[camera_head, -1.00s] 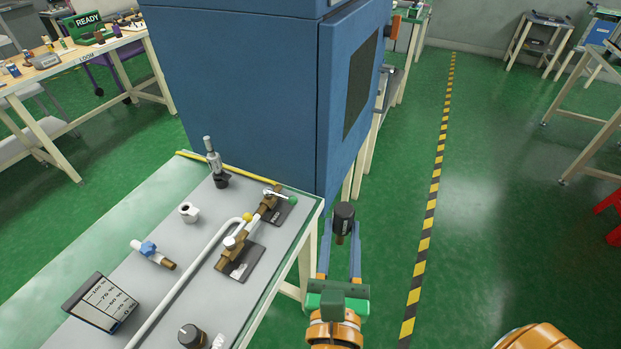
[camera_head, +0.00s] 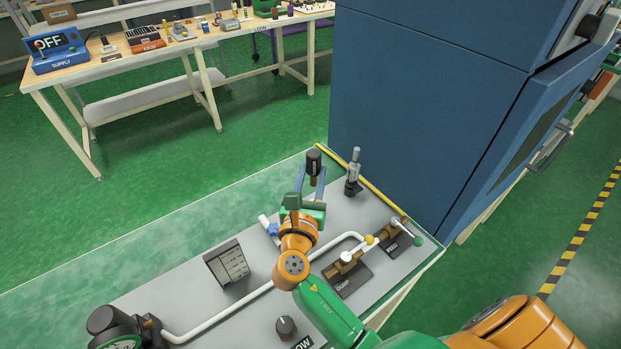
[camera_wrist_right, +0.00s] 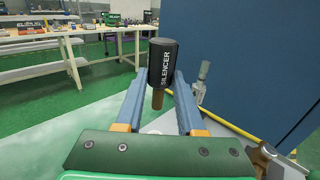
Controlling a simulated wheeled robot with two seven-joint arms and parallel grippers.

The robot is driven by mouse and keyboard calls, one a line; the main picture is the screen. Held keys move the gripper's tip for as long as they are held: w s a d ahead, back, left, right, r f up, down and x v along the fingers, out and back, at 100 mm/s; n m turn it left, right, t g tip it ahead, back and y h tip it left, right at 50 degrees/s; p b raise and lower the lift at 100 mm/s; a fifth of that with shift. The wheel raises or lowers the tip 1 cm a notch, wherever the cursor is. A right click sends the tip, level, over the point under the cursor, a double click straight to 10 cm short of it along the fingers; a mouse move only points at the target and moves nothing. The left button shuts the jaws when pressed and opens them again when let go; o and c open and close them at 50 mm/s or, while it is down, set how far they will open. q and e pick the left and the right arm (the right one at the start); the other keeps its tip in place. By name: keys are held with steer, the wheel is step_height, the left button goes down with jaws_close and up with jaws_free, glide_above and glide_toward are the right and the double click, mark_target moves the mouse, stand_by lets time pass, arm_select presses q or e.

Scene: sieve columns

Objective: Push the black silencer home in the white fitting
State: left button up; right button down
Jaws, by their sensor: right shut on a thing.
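My right gripper (camera_head: 314,178) is shut on the black silencer (camera_head: 314,160), a dark cylinder with a brass stem pointing down. The silencer stands upright between the fingertips, above the back part of the grey bench. In the right wrist view the silencer (camera_wrist_right: 162,62) shows its white SILENCER lettering, and its brass stem hangs free between the blue fingers (camera_wrist_right: 158,98). My left gripper is not in view.
A silver-and-black upright device (camera_head: 353,174) stands just right of the gripper. A tall blue cabinet (camera_head: 430,110) rises behind.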

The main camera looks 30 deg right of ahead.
steer(key=shift+s+r, duration=0.1)
step_height(320, 180, down, 6)
steer(key=b, duration=0.4)
stand_by(0.6)
stand_by(0.6)
steer(key=shift+p, duration=0.35)
stand_by(0.4)
steer(key=shift+f+b, duration=1.7)
steer(key=shift+f, duration=0.65)
